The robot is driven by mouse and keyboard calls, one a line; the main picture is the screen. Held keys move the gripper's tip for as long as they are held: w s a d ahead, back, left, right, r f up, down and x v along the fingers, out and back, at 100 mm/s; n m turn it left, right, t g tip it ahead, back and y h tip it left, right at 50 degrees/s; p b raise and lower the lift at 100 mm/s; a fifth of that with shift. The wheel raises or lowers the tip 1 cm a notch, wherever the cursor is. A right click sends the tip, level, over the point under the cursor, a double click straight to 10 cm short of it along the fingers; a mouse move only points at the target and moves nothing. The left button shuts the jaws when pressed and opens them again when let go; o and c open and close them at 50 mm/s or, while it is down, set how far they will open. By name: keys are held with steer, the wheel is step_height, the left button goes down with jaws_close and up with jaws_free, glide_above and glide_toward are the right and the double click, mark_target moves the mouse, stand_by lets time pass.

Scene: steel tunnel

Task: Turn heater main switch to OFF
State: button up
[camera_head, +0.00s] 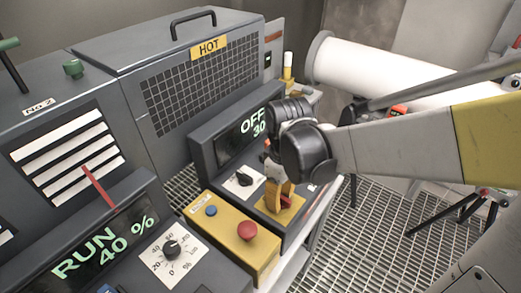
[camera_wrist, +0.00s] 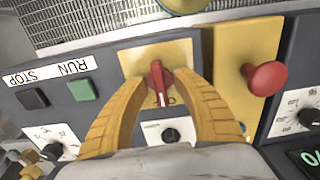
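The red rotary switch (camera_wrist: 158,84) sits on a yellow plate (camera_wrist: 130,60) in the wrist view. Its grip lies nearly upright in the picture, with a white mark at the lower end. The plate's lettering is partly hidden and too small to read. My gripper (camera_wrist: 160,78) has its yellow fingers on either side of the switch, with a visible gap, apparently not clamped on it. In the head view my gripper (camera_head: 279,195) points down at the switch (camera_head: 287,201), which is partly hidden. The heater display (camera_head: 252,128) reads OFF and 30.
A yellow box with a red mushroom button (camera_head: 247,231) stands close beside the switch. A black dial (camera_head: 243,179) is near my fingers. Green and black push buttons (camera_wrist: 82,90) are left in the wrist view. Another display (camera_head: 105,245) reads RUN 40 %. The HOT-labelled housing (camera_head: 209,47) rises behind.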

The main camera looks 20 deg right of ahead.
mark_target(281, 196)
step_height(281, 196, up, 12)
stand_by(0.7)
